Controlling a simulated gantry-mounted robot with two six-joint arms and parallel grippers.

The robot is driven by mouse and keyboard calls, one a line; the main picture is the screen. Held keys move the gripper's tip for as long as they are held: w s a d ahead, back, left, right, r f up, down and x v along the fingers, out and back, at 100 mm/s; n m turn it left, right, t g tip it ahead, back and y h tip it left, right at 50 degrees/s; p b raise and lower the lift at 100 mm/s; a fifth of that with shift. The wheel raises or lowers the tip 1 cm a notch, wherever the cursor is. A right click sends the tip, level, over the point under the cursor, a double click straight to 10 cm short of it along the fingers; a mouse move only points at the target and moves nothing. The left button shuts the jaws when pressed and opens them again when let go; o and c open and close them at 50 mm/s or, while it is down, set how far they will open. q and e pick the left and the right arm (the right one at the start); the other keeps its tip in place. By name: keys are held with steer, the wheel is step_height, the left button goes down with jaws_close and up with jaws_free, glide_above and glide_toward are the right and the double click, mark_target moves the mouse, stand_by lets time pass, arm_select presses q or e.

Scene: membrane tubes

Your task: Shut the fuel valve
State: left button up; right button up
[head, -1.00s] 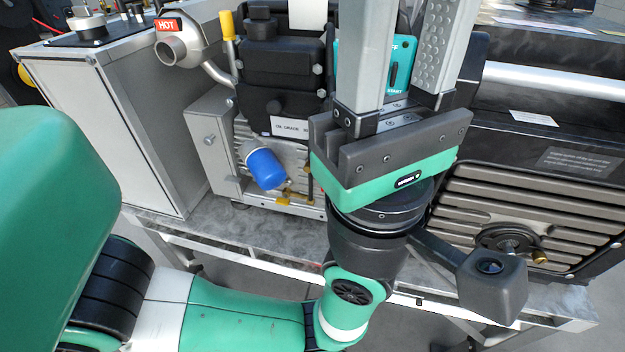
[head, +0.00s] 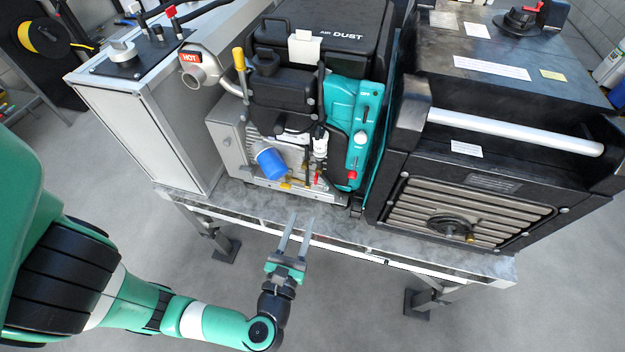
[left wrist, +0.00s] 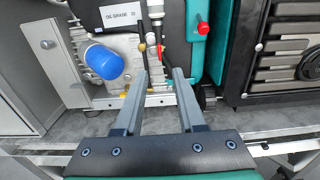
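The engine with a teal panel (head: 366,110) stands on the bench. At its lower front are a small red lever (head: 317,178) and a red knob (head: 352,175) on the panel. The wrist view shows the red lever (left wrist: 162,55) just past the fingertips and the red knob (left wrist: 203,28) farther right. I cannot tell for sure which part is the fuel valve. My left gripper (head: 303,217) is open and empty in front of the bench, pointing at the engine's lower front. Its two fingers (left wrist: 160,74) are apart, touching nothing visible. My right gripper is not in view.
A blue oil filter (head: 271,163) sticks out left of the red parts. A hot exhaust pipe (head: 200,72) is at the engine's upper left. A black box (head: 450,180) stands right, a grey cabinet (head: 135,125) left. The bench's front edge (head: 345,244) runs below.

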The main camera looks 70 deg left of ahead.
mark_target(315, 181)
arm_select(q)
steer(key=x, duration=1.1)
steer(key=shift+a, duration=0.15)
jaws_close()
